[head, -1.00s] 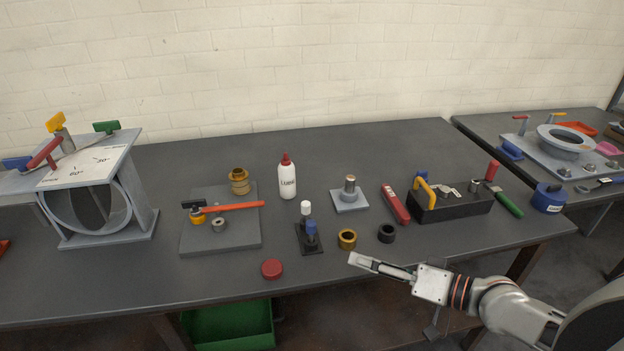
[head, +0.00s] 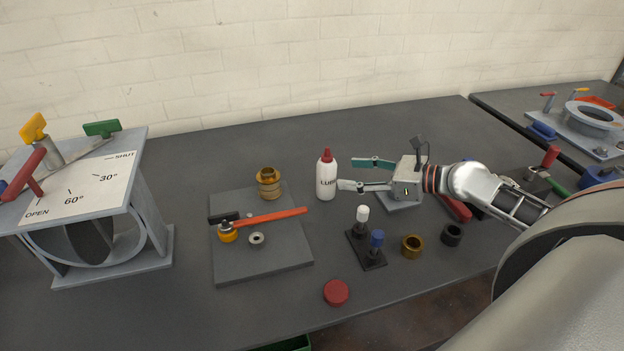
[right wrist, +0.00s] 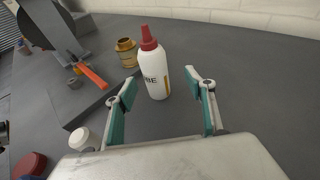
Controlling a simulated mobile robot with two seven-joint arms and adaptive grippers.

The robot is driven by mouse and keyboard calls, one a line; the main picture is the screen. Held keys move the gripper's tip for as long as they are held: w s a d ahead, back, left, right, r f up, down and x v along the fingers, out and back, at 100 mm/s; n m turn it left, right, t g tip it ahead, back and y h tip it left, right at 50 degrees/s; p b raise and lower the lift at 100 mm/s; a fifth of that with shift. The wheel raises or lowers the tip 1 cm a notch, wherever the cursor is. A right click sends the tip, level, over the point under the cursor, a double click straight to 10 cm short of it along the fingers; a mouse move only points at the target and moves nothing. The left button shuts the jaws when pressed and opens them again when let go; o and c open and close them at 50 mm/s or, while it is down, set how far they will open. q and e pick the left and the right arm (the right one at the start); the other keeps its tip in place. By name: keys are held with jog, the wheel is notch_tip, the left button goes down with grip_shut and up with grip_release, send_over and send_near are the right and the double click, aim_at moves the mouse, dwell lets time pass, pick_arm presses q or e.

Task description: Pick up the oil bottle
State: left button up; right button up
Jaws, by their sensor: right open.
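The oil bottle (head: 326,177) is white with a red cap and dark lettering, and it stands upright on the table. It also shows in the right wrist view (right wrist: 153,72), ahead of the fingertips and nearer the left finger. My right gripper (head: 355,174) is open and empty, just to the right of the bottle in the head view, with its fingers pointing at it. In the right wrist view my right gripper (right wrist: 160,92) shows both teal-padded fingers spread apart. The bottle does not look gripped. My left gripper is not in view.
Left of the bottle are a brass fitting (head: 268,183) and a grey plate (head: 285,262) with an orange-handled tool (head: 270,217). In front stand a small holder with white and blue tops (head: 367,250), a brass ring (head: 412,246), a black ring (head: 452,235) and a red disc (head: 336,292).

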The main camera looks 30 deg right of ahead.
aim_at(335, 178)
jog(key=shift+a+f+m, duration=0.2)
jog(key=shift+f+m, duration=0.1)
jog(key=shift+f, duration=0.1)
jog(key=shift+x, duration=1.15)
jog(key=shift+s+a+f+x, duration=0.1)
jog(key=shift+x, duration=0.8)
jog(key=shift+s+a+f+x, duration=0.1)
jog(key=shift+x, duration=0.8)
jog(key=shift+s+a+x, duration=0.1)
jog(key=shift+x, duration=0.8)
jog(key=shift+c, duration=0.3)
jog(key=c, duration=1.2)
